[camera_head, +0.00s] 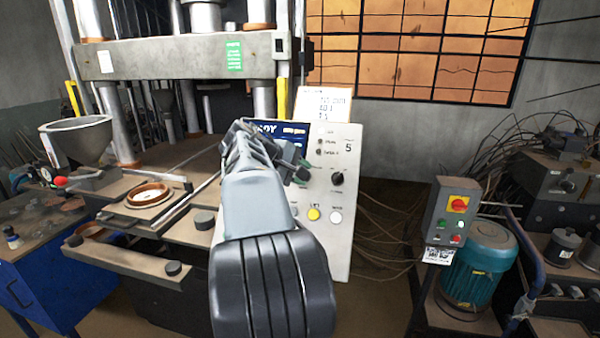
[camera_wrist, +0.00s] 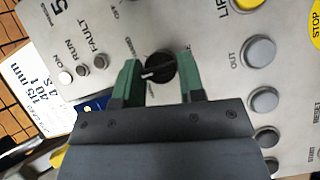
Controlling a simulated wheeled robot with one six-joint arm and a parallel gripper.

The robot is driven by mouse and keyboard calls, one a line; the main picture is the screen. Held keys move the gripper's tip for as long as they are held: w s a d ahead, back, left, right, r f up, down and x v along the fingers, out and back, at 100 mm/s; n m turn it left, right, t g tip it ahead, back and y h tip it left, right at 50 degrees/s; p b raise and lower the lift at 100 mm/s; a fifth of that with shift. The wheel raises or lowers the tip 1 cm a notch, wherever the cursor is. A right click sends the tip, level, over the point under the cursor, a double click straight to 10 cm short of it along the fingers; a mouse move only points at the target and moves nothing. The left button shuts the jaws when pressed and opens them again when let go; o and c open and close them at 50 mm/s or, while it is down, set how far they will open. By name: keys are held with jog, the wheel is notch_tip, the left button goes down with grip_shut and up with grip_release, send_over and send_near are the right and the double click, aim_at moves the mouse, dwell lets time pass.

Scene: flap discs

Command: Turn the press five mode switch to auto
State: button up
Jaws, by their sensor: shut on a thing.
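The mode switch is a round black knob (camera_wrist: 160,62) with a white pointer line, on the grey panel marked 5 (camera_head: 344,240). My gripper (camera_wrist: 158,75) has its green fingers on either side of this knob in the wrist view and is shut on it. The pointer points left and slightly down in that picture. The small print around the knob is too blurred to read surely. In the head view my gripper (camera_head: 304,168) is at the panel's face, and my arm hides much of the panel's left part.
A second black knob (camera_head: 337,178) is close to the right of my gripper. Below are a yellow button (camera_head: 314,214) and a pale button (camera_head: 336,217). Lamps (camera_wrist: 82,69) are beside my left finger. A small control box (camera_head: 451,216) and teal motor (camera_head: 480,262) stand right.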

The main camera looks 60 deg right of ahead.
jog(key=shift+f, duration=0.15)
jog(key=o, duration=0.6)
jog(key=shift+a, duration=0.1)
jog(key=v, duration=1.3)
jog(key=shift+w+a+r, duration=0.15)
jog(key=shift+a+r, duration=0.1)
jog(key=w+a+f+t+y, duration=0.2)
jog(key=w+a+f+t, duration=0.1)
jog(key=f, duration=0.4)
jog(key=w+a+f+t+y, duration=0.1)
jog(key=w+a+f+t, duration=0.2)
jog(key=f, duration=0.4)
jog(key=s+a+f+y, duration=0.2)
jog(key=a+f, duration=0.2)
jog(key=a, duration=0.3)
jog(key=s+a+f+n+t+y, duration=0.1)
jog(key=s+a+f+y, duration=0.1)
jog(key=a+f, duration=0.3)
jog(key=s+a+f+t+y, duration=0.1)
jog(key=s+a+f, duration=0.3)
jog(key=a, duration=0.6)
jog(key=shift+a+f+n+y, duration=0.1)
jog(key=shift+f+n+y, duration=0.3)
jog(key=shift+y, duration=0.5)
